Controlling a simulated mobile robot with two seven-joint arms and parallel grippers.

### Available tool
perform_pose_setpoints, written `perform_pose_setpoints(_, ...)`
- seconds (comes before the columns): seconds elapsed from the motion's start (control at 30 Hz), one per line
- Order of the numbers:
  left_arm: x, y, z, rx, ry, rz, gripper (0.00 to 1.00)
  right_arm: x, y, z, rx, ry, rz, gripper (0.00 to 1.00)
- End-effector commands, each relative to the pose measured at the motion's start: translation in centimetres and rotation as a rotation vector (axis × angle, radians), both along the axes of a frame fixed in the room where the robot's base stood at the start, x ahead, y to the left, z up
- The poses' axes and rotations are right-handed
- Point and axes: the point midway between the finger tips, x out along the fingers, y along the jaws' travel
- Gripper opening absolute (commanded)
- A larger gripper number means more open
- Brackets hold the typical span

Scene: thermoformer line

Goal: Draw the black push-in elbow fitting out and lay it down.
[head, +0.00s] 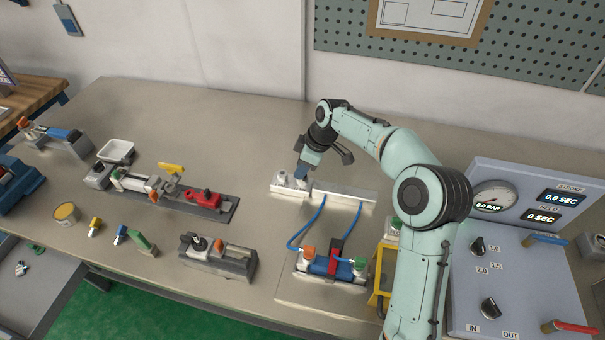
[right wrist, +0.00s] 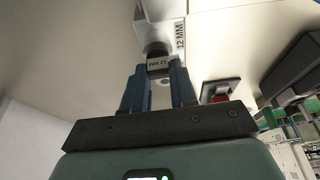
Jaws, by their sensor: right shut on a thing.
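My right gripper (head: 300,174) reaches down to the left end of a pale metal rail (head: 340,192), at a whitish block (head: 282,186). In the right wrist view its two blue fingers (right wrist: 159,78) are shut on the black elbow fitting (right wrist: 156,48), which has a pale size label on it. The fitting's far end meets the whitish block (right wrist: 160,12), marked 12 MM. I cannot tell how deep it sits in it. In the head view the fitting is mostly hidden by the gripper. My left gripper is not in view.
Blue tubes (head: 318,222) run from the rail to a blue valve unit (head: 330,266) in front. A gauge panel (head: 515,240) stands right of my arm. A grey fixture (head: 218,259) and a long fixture (head: 160,190) stand left. The bench between the rail and these is clear.

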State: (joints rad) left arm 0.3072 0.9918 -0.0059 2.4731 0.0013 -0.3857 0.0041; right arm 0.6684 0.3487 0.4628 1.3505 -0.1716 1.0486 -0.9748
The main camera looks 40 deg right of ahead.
Motion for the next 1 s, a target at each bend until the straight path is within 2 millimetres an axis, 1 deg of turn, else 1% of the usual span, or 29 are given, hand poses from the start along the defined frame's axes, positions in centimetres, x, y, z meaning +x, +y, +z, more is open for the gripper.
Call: perform_pose_setpoints(1.0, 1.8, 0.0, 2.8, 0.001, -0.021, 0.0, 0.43, 0.0, 0.0, 4.1, 0.0, 0.0, 0.001, 0.0)
